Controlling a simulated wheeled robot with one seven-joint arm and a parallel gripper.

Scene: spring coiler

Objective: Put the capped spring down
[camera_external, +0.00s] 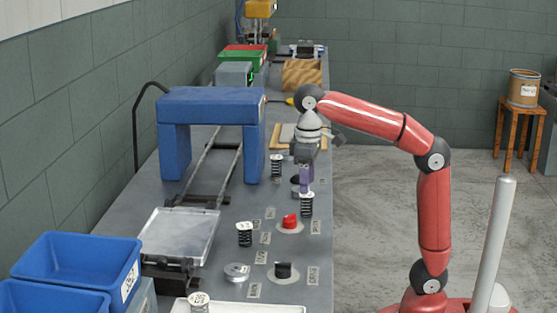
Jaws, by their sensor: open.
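A capped spring (307,208), dark coils with a pale top, is upright at the right edge of the grey bench (215,260), near the red knob. My gripper (305,190), with purple fingers, points straight down right above it. The jaws are open, with the fingertips at the spring's top. I cannot tell whether they still touch it. Other capped springs stand on the bench: one behind the gripper (277,166), one left of the red knob (244,235), and one at the front (199,302).
A red knob (290,221) and a black knob (283,270) sit on round plates among small labels. A silver disc (237,272) lies to their left. A blue arch (210,105) spans rails leading to a clear tray (180,235). Blue bins (75,265) stand front left.

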